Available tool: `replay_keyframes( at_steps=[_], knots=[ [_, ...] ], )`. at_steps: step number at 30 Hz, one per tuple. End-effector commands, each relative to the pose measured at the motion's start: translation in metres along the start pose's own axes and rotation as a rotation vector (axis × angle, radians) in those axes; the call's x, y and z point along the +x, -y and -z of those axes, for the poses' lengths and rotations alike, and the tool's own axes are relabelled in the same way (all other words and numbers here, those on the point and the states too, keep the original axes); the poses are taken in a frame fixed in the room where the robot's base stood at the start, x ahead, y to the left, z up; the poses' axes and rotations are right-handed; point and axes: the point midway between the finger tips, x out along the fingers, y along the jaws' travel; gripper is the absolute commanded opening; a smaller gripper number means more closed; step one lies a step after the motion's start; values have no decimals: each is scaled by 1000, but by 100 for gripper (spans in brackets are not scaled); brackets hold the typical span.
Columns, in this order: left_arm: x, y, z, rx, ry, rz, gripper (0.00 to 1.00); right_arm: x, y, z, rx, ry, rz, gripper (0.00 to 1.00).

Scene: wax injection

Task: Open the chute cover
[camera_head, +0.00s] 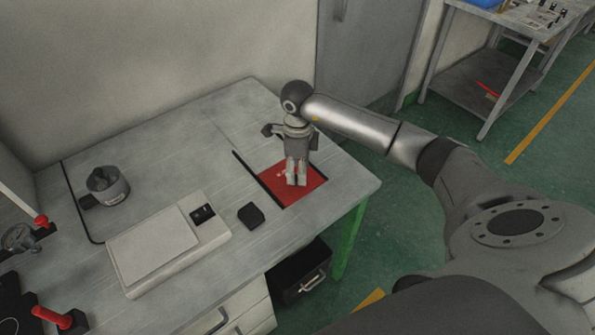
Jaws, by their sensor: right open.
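A red square panel (303,194) with a small white marking lies in the right part of the grey table top; it looks like the chute cover. A black strip runs along its left side. My right gripper (297,181) points down over the panel, and its fingers are open. The gripper hides part of the panel. I cannot tell whether the fingertips touch it. The panel looks flat, level with the table. My left gripper is not in view.
A white scale (155,247) and a small black block (251,216) sit left of the panel. A grey metal pot (108,186) stands farther left. Red-handled controls (56,318) are at the left edge. An open black drawer (300,272) sticks out below the table's front edge.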

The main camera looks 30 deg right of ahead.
Motion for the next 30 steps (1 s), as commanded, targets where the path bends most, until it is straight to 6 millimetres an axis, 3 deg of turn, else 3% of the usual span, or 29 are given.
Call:
replay_keyframes(
  at_steps=[6,16,27,30],
  knots=[
    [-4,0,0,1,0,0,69,22,0,0,-1,1,-1,46],
    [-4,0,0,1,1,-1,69,26,0,-1,-1,2,0,46],
    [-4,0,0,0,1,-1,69,25,0,-1,-1,2,-1,0],
    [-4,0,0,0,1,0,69,25,0,-1,-1,2,-1,0]
  ],
)
